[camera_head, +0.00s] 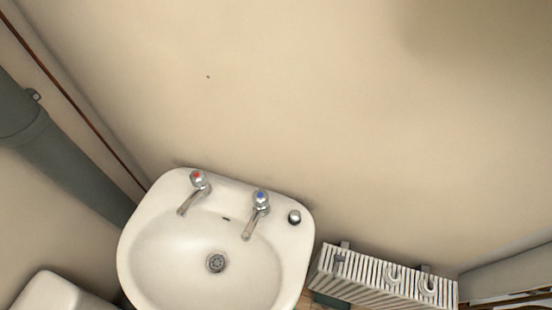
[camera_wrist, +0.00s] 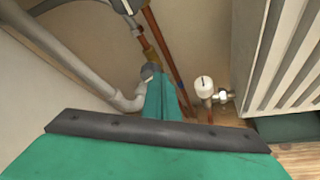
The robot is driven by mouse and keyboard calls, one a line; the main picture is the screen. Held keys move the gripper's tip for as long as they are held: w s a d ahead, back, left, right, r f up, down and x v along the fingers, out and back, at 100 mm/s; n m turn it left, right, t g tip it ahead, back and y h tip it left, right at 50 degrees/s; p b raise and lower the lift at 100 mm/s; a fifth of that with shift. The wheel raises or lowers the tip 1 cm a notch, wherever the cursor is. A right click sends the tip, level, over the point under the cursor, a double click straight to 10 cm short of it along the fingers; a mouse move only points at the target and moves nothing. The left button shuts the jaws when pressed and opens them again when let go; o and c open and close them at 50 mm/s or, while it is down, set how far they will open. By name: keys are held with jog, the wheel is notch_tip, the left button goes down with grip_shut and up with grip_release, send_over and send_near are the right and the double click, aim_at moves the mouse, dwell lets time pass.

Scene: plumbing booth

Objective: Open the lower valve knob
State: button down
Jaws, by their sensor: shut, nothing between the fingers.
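My gripper (camera_wrist: 160,88) shows in the wrist view as narrow teal fingers, shut, in front of a wide teal body with a dark bar. A small grey knob-like part (camera_wrist: 150,71) sits right at the fingertips, beside a brass fitting (camera_wrist: 151,54) on a copper pipe. It looks like the lower valve knob; I cannot tell whether the fingers touch it. Another grey-white fitting (camera_wrist: 128,5) is higher up the pipe at the top edge. The gripper does not show in the head view.
A white radiator valve (camera_wrist: 204,87) and radiator (camera_wrist: 285,55) stand close on the right. A grey waste pipe (camera_wrist: 90,82) runs on the left. The head view shows the sink (camera_head: 150,245) with two taps and the radiator's top (camera_head: 375,285).

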jog(key=shift+w+d, duration=0.25)
jog(key=shift+w, duration=0.55)
jog(key=shift+w+d, duration=0.25)
jog(key=shift+w, duration=0.5)
jog(key=shift+w, duration=0.1)
jog(key=shift+a, duration=0.1)
jog(key=shift+a+r, duration=0.1)
jog(key=shift+r, duration=0.1)
jog(key=shift+w+a+r, duration=0.1)
jog(key=shift+a+r, duration=0.2)
jog(key=shift+a, duration=0.1)
jog(key=shift+w+a+r, duration=0.1)
jog(key=shift+a+r, duration=0.4)
jog(key=shift+r, duration=0.1)
